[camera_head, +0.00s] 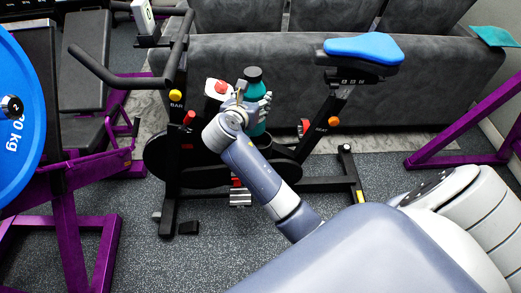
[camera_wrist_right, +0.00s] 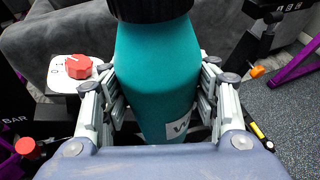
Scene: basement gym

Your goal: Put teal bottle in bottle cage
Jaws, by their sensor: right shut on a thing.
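The teal bottle (camera_head: 260,128) with a black cap stands roughly upright at the middle of the exercise bike's frame in the head view. My right gripper (camera_head: 246,98) is shut on it, with fingers on both sides of its body. In the right wrist view the bottle (camera_wrist_right: 158,60) fills the space between the fingers of my right gripper (camera_wrist_right: 160,88). A white label shows low on the bottle. The bottle cage cannot be made out; the bottle, gripper and arm cover that area. I cannot tell whether the bottle's base is inside it. My left gripper is out of view.
The exercise bike (camera_head: 205,165) has a blue saddle (camera_head: 362,49) on the right and black handlebars (camera_head: 105,78) on the left. A white box with a red knob (camera_head: 221,87) is close beside the gripper. A grey sofa (camera_head: 425,100) stands behind. Purple gym frames flank both sides.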

